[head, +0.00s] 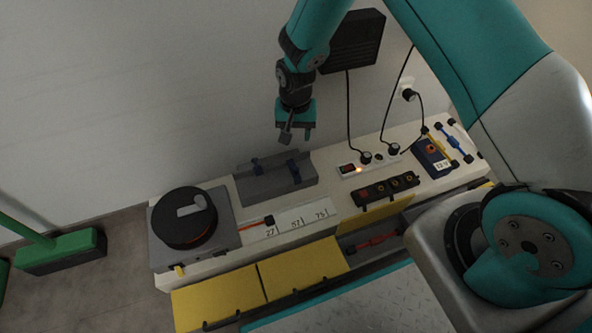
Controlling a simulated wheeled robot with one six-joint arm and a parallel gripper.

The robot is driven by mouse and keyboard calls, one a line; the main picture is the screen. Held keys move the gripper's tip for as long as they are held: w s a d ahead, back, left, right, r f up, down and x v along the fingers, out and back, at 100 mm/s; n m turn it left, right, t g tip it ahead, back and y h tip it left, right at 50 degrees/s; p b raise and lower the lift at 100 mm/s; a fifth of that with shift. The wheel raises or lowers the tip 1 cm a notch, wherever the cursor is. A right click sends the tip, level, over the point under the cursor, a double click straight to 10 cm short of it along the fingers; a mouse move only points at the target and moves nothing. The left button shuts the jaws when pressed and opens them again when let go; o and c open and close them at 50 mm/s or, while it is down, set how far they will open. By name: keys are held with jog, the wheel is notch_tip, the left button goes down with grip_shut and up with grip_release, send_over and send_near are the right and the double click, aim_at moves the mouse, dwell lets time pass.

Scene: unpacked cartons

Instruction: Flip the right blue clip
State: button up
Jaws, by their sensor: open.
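A grey holder (275,186) stands at the back of the white bench top. Two small dark blue clips sit on it: the left blue clip (258,166) and the right blue clip (294,171). The right clip looks longer and hangs down the holder's front face; the left one shows near its upper edge. Their exact positions are too small to tell. My gripper (297,137) is open and empty, pointing down above and slightly behind the holder in the picture, apart from both clips.
A black reel (184,218) on a grey box stands at the left. A marked white scale (290,226) lies in front of the holder. A power strip (370,164) with plugs and cables, a black socket block (386,190) and a meter (433,157) are at the right. Wall behind.

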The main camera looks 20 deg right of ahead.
aim_at(296, 168)
notch_tip(296, 168, down, 15)
jog(key=b, duration=0.6)
jog(key=shift+r, duration=0.15)
grip_shut()
jog(key=shift+r, duration=0.1)
